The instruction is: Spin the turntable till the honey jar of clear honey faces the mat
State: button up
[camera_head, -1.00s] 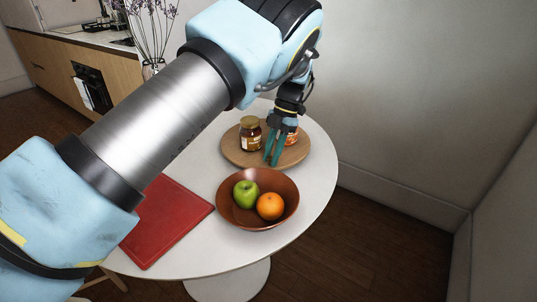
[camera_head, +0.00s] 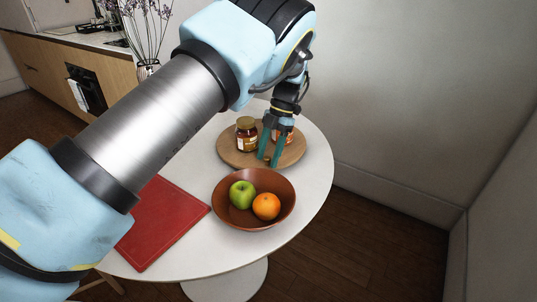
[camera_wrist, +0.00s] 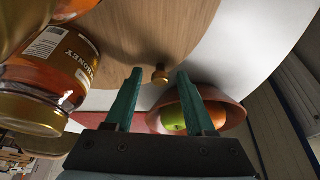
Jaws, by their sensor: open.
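The round wooden turntable (camera_head: 232,157) lies on the white table and bears jars. A jar of dark amber contents with a gold lid (camera_head: 246,134) stands on its left part. A second, orange-toned jar (camera_head: 288,138) is partly hidden behind my gripper (camera_head: 269,161). In the wrist view a jar labelled HONEY (camera_wrist: 48,72) is close at the left, with part of another at the upper left corner. My gripper is open and low over the turntable's near edge. A small brass knob (camera_wrist: 160,75) shows between its fingertips (camera_wrist: 158,73). The red mat (camera_head: 165,222) lies at the table's left.
A brown bowl (camera_head: 226,216) with a green apple (camera_head: 242,194) and an orange (camera_head: 266,206) stands just in front of the turntable. A vase of dried flowers (camera_head: 148,70) stands behind my arm. The table's right edge is bare.

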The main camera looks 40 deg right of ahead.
jog(key=b+v, duration=0.1)
jog(key=v, duration=0.9)
jog(key=shift+d+r+b, duration=0.2)
jog(key=shift+r+b, duration=0.15)
jog(key=shift+b, duration=0.05)
jog(key=shift+w, duration=0.1)
